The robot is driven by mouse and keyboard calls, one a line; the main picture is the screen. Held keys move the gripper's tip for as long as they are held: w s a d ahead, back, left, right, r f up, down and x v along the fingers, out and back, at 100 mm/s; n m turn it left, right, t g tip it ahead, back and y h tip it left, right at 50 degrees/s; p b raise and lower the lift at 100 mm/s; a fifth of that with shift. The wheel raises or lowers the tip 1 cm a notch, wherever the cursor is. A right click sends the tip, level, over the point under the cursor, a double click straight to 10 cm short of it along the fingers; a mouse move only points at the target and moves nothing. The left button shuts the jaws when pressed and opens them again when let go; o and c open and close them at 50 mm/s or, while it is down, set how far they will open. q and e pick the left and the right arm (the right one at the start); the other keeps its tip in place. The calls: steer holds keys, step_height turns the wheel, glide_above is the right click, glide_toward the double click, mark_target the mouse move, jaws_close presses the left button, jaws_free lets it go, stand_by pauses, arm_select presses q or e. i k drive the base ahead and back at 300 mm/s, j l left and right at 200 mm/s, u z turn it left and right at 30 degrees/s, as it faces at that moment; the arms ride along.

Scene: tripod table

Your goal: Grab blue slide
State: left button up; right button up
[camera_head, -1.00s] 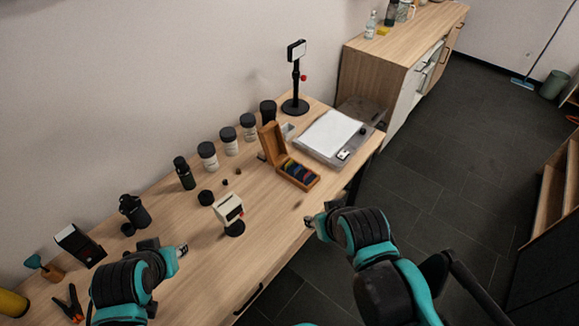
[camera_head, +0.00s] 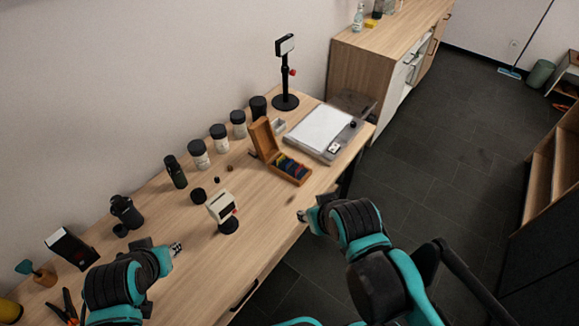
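The slides, among them a blue one (camera_head: 293,172), stand in a row in an open wooden box (camera_head: 303,180) on the table, right of the picture's middle. They are small and dark, and I cannot clearly part one from another. The box lid stands up at the left. My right gripper (camera_head: 302,215) is over the table's front edge, in front of the box and apart from it. My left gripper (camera_head: 176,248) is over the table at the left, far from the box. Both grippers are too small to tell open from shut.
A white device on a round base (camera_head: 222,210) stands between my grippers. Several jars (camera_head: 220,138) line the back. A flat light panel (camera_head: 322,128) lies right of the box, with a black stand (camera_head: 286,75) behind. Bare wood (camera_head: 262,200) lies before the box.

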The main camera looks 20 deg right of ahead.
mark_target(288, 165)
steer(key=i+l+u, duration=0.15)
steer(key=l, duration=0.35)
steer(key=i+l+u, duration=0.1)
steer(key=l, duration=0.45)
steer(key=i+l+u, duration=0.15)
steer(key=l, duration=0.4)
steer(key=i+l+u, duration=0.15)
steer(key=l, duration=0.4)
steer(key=i+l+u, duration=0.1)
steer(key=l, duration=0.45)
